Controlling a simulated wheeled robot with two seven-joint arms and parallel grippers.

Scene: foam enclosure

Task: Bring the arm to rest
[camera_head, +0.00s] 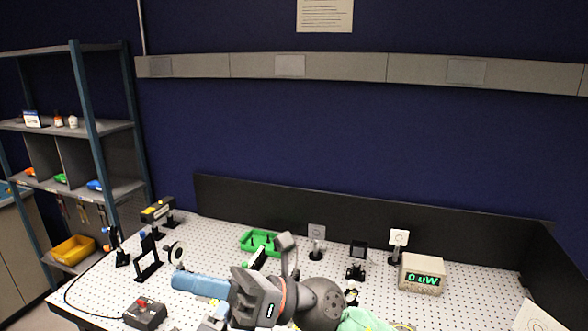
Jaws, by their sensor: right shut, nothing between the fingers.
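My right arm reaches in at the bottom centre over the perforated optical table (340,256). Its grey wrist has an orange ring, and my right gripper (243,290) points left, low over the near part of the table. The gripper is shut and empty; its fingertips are hard to make out. A light blue cylinder (200,284) shows just left of the gripper; whether they touch I cannot tell. My left gripper is not in view.
A green tray (248,237), several posted optics and a power meter (422,275) reading "0 uW" stand farther back. A control box (145,314) with a red button and cable is at front left. Green cloth-like material (362,320) lies near the front. Dark panels edge the table.

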